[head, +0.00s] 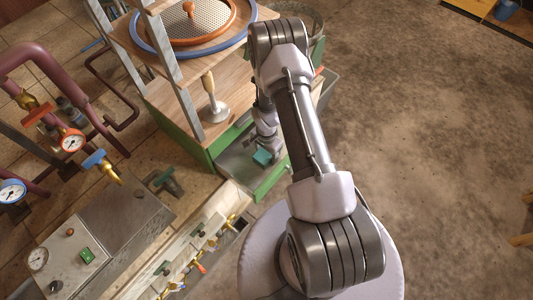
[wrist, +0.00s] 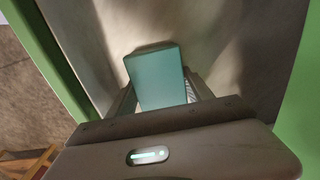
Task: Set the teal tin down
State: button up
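The teal tin (head: 262,157) is a small box-shaped block at the end of my arm in the head view, over or in a green-edged grey tray (head: 254,191). In the wrist view the tin (wrist: 160,75) sits between the two fingers of my gripper (wrist: 163,92), with a finger against each side. My gripper looks shut on it. The grey surface of the tray lies just beyond the tin. I cannot tell whether the tin touches that surface. My arm hides part of the tray in the head view.
A wooden-topped unit with a pestle-like tool (head: 214,105) and a round meshed lid (head: 195,22) stands behind the tray. Valves, gauges (head: 71,140) and a metal box (head: 108,238) fill the left. Open floor (head: 430,130) lies to the right.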

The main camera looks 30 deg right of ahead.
jog(key=o, duration=0.4)
notch_tip(320, 180, up, 13)
jog(key=p, duration=0.4)
notch_tip(320, 180, up, 10)
jog(key=n+t, duration=0.1)
send_over(266, 152)
jog(key=w+a, duration=0.2)
jog(key=w, duration=0.1)
notch_tip(266, 152, up, 11)
jog(key=a+n+t, duration=0.1)
jog(key=a+n, duration=0.1)
jog(key=s+a+r+n+t, duration=0.1)
jog(key=s+a+r, duration=0.25)
jog(key=r, duration=0.35)
jog(key=s+a+r+n+t, duration=0.1)
jog(key=s+a+r+n, duration=0.15)
jog(key=s+r, duration=0.35)
jog(key=s+a+r+n+t+y, duration=0.1)
jog(key=s+a+r+n+y, duration=0.1)
jog(key=s+a+r, duration=0.4)
jog(key=s+r+n, duration=0.1)
jog(key=s, duration=0.3)
jog(key=shift+s+r+t, duration=0.15)
jog(key=shift+s+t, duration=0.2)
jog(key=shift+t, duration=0.05)
